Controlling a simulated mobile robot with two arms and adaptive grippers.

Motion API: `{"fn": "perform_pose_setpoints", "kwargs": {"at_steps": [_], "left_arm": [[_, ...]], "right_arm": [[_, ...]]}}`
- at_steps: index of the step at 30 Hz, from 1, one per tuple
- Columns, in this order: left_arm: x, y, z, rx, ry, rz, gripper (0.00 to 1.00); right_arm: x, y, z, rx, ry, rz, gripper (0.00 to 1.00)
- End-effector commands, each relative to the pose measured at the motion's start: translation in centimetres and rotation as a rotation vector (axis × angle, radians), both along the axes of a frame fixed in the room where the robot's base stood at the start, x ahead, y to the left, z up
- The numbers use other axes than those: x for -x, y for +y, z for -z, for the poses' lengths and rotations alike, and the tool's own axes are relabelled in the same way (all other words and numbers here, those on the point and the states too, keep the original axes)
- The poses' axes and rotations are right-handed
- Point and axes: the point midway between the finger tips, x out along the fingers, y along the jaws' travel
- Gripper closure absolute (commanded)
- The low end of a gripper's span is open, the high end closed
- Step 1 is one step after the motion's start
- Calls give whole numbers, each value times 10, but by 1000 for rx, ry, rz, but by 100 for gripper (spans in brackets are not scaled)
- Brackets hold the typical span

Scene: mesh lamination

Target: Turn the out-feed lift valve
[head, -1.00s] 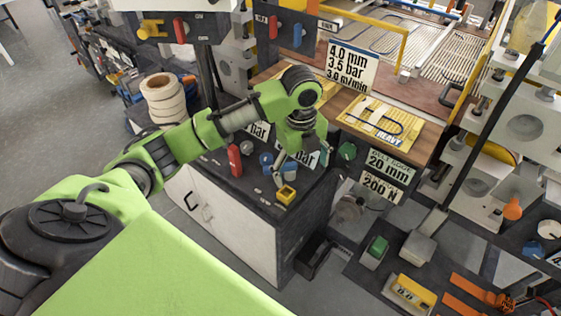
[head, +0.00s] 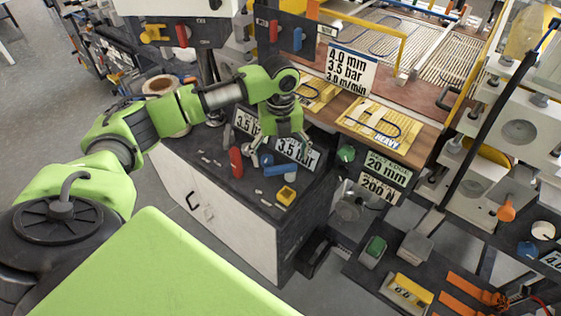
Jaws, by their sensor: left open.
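Several coloured valve-like handles show in the head view, and their labels are too small to tell which is the out-feed lift valve. A yellow handle (head: 152,34) and a red handle (head: 182,35) sit on the upper left panel. Another red handle (head: 273,31) and a blue handle (head: 297,40) sit on the panel to its right. My left gripper (head: 277,149) is open, pointing down over the dark cabinet top, in front of the pressure signs. It is well below and apart from the panel handles. My right gripper is not in view.
On the cabinet top (head: 225,180) stand a red cylinder (head: 236,162), a blue part (head: 280,170) and a yellow block (head: 286,195), close below the gripper. A settings sign (head: 350,70) and wooden bench edge lie to the right. Grey floor (head: 50,125) is free at left.

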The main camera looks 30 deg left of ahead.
Motion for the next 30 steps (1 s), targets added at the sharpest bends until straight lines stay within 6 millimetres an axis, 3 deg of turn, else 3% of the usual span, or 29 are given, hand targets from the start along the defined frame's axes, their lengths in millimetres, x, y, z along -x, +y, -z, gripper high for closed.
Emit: {"fn": "perform_pose_setpoints", "kwargs": {"at_steps": [8, 18, 25, 30], "left_arm": [[0, -1, 33, 1, 1, 0, 15], [0, 0, 38, 0, 0, 1, 15], [0, 0, 37, 0, 0, 0, 71], [-2, -1, 37, 0, 0, -6, 71]], "right_arm": [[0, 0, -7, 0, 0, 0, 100], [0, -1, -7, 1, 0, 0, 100], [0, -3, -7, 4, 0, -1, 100], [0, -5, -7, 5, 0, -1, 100]]}}
